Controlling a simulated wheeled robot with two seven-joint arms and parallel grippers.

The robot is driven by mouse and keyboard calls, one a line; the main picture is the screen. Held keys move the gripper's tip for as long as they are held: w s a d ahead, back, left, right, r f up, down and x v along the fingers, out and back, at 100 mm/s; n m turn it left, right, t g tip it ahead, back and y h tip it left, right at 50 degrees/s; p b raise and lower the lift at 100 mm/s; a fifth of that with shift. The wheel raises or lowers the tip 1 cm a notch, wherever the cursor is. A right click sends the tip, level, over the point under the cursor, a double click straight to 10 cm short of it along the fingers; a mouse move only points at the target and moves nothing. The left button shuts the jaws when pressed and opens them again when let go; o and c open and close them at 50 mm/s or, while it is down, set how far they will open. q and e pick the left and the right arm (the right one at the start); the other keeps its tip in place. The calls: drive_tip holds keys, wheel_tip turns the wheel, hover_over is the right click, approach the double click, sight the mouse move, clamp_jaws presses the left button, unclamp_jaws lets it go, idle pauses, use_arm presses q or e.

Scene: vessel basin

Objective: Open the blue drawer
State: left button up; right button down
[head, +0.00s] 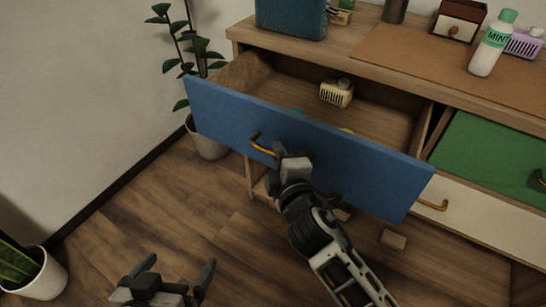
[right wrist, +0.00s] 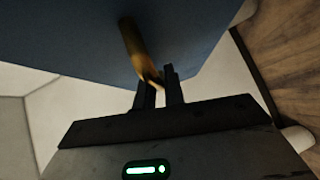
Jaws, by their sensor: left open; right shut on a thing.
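The blue drawer (head: 320,150) is pulled out of the wooden cabinet, and its inside shows from above. Its gold handle (head: 259,145) is on the left half of the front. My right gripper (head: 277,156) is at the handle's right end. In the right wrist view the fingers (right wrist: 160,86) are shut on the lower end of the handle (right wrist: 137,50), under the blue front (right wrist: 75,35). My left gripper (head: 170,280) is open and empty, low over the floor and away from the drawer.
A cream basket-like item (head: 337,93) lies in the drawer. A green drawer (head: 495,155) and a cream drawer (head: 480,215) are at the right. A potted plant (head: 208,140) stands left of the cabinet. A small block (head: 393,239) lies on the floor.

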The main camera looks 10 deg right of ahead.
use_arm(q)
drive_tip(key=shift+d, duration=0.1)
idle(0.3)
use_arm(e)
drive_tip(key=c, duration=1.5)
unclamp_jaws()
